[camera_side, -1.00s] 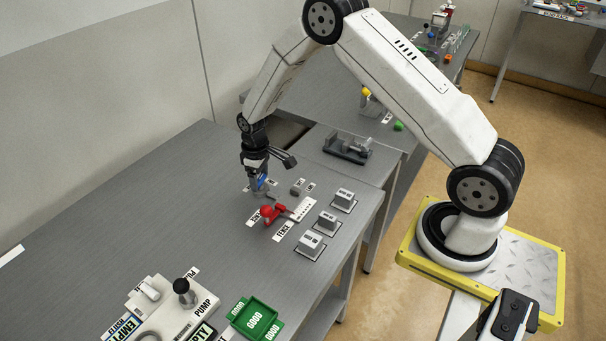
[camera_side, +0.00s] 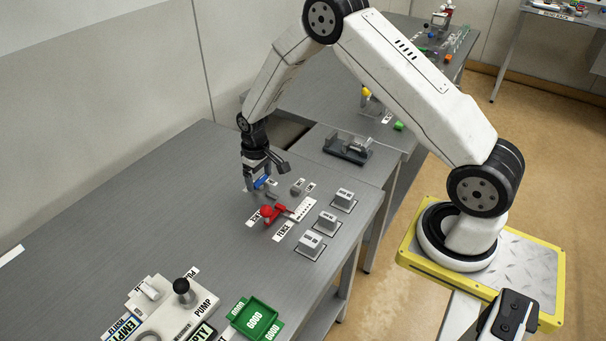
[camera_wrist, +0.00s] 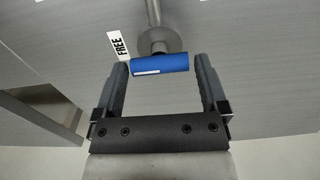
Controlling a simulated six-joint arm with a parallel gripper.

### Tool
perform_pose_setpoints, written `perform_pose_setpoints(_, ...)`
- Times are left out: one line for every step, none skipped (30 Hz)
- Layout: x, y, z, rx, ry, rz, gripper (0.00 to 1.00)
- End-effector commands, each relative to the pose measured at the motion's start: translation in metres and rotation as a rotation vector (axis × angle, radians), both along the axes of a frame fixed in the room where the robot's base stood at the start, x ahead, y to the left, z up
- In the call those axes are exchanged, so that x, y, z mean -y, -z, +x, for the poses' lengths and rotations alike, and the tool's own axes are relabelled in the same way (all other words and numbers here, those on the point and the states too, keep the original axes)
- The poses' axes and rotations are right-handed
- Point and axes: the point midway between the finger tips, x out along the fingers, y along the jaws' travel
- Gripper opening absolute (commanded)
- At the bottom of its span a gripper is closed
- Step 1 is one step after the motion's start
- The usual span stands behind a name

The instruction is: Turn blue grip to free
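The blue grip (camera_wrist: 160,65) is a short blue bar with a white stripe, on a grey round mount with a grey rod. In the wrist view it lies crosswise between the fingertips of my gripper (camera_wrist: 162,72). The two fingers are apart, with a small gap at each end of the grip, so the gripper is open. The FREE label (camera_wrist: 119,46) is at the grip's upper left there. In the side view the blue grip (camera_side: 262,182) shows at the fingertips of my gripper (camera_side: 256,183), low over the bench. Contact cannot be told.
A red handle (camera_side: 268,212) by the FENCE label (camera_side: 284,231) is just in front of the gripper. Several grey blocks (camera_side: 327,222) stand to its right. A dark fixture (camera_side: 348,149) sits behind. The bench's left part (camera_side: 150,200) is clear.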

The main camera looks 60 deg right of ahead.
Motion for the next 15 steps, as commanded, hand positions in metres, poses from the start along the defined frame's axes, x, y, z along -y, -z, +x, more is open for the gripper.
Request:
perform_pose_setpoints(0.0,0.0,0.0,0.0,-0.001,0.0,1.0)
perform_pose_setpoints(0.0,0.0,0.0,0.0,-0.001,0.0,1.0)
perform_pose_setpoints(0.0,0.0,0.0,0.0,-0.002,0.0,1.0)
perform_pose_setpoints(0.0,0.0,0.0,0.0,-0.002,0.0,1.0)
perform_pose_setpoints(0.0,0.0,0.0,-0.001,-0.002,0.0,1.0)
perform_pose_setpoints(0.0,0.0,0.0,-0.001,-0.003,-0.001,1.0)
perform_pose_setpoints(0.0,0.0,0.0,-0.001,-0.003,-0.001,1.0)
perform_pose_setpoints(0.0,0.0,0.0,-0.001,-0.003,-0.001,1.0)
perform_pose_setpoints(0.0,0.0,0.0,-0.001,-0.003,-0.001,1.0)
perform_pose_setpoints(0.0,-0.001,0.0,-0.001,-0.004,-0.001,1.0)
perform_pose_setpoints(0.0,-0.002,0.0,-0.001,-0.004,-0.001,1.0)
perform_pose_setpoints(0.0,-0.004,0.0,0.0,-0.004,-0.001,1.0)
perform_pose_setpoints(0.0,-0.005,0.0,0.0,-0.004,-0.001,1.0)
perform_pose_setpoints(0.0,-0.007,0.0,0.0,-0.004,-0.001,1.0)
perform_pose_setpoints(0.0,-0.01,0.0,-0.001,-0.004,-0.001,1.0)
